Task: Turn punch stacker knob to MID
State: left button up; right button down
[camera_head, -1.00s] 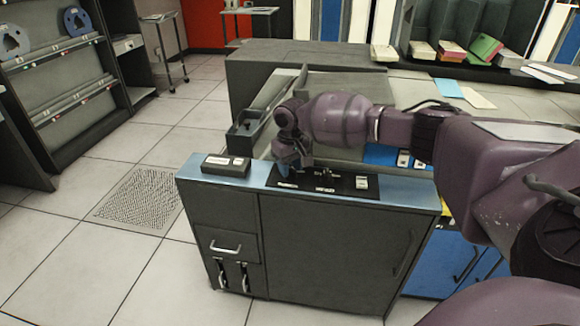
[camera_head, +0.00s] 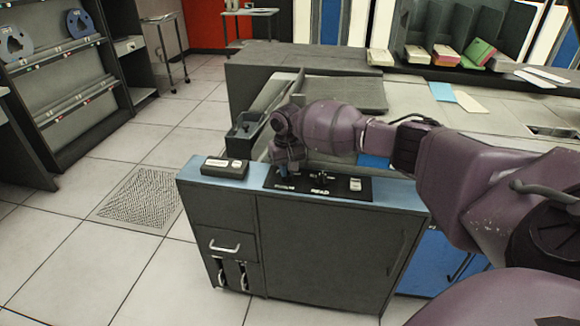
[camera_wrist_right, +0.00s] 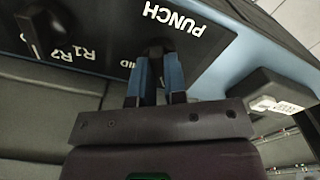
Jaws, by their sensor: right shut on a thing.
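The punch stacker knob (camera_wrist_right: 156,46) is a dark knob on a black panel (camera_wrist_right: 215,42), beside the white PUNCH label, which appears upside down in the right wrist view. My right gripper (camera_wrist_right: 156,80) has its two blue fingers closed around this knob. A partly covered label ending in "ID" shows just left of the fingers. Which mark the knob points to cannot be told. In the head view, my right gripper (camera_head: 286,171) reaches down to the left end of the panel (camera_head: 345,195) and hides the knob. My left gripper is not in view.
A second dark knob (camera_wrist_right: 38,32) stands near the R1 and R2 labels. A small dark box (camera_head: 225,167) sits left of the panel on the blue cabinet top (camera_head: 400,193). A dark tray (camera_head: 244,132) is behind it. Tiled floor lies open at left.

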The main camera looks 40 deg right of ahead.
jog(key=shift+r+m+p, duration=0.4)
jog(key=shift+m+p, duration=0.3)
jog(key=shift+m, duration=0.2)
jog(key=m+p, duration=0.2)
jog(key=shift+f+m, duration=0.1)
jog(key=shift+m, duration=0.3)
jog(key=m+p, duration=0.1)
jog(key=m, duration=0.2)
jog(key=shift+f+m+p, duration=0.15)
jog(key=shift+m+p, duration=0.15)
jog(key=shift+p, duration=0.1)
jog(key=m+p, duration=0.1)
jog(key=m, duration=0.1)
jog(key=shift+a+m, duration=0.1)
jog(key=shift+m, duration=0.3)
jog(key=shift+f+m, duration=0.15)
jog(key=shift+m, duration=0.95)
jog(key=shift+m+p, duration=0.4)
jog(key=shift+m, duration=0.3)
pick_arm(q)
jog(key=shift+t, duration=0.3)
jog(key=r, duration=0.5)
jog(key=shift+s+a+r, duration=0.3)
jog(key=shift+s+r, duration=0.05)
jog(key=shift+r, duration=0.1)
pick_arm(e)
jog(key=shift+f+m, duration=0.1)
jog(key=shift+m, duration=0.3)
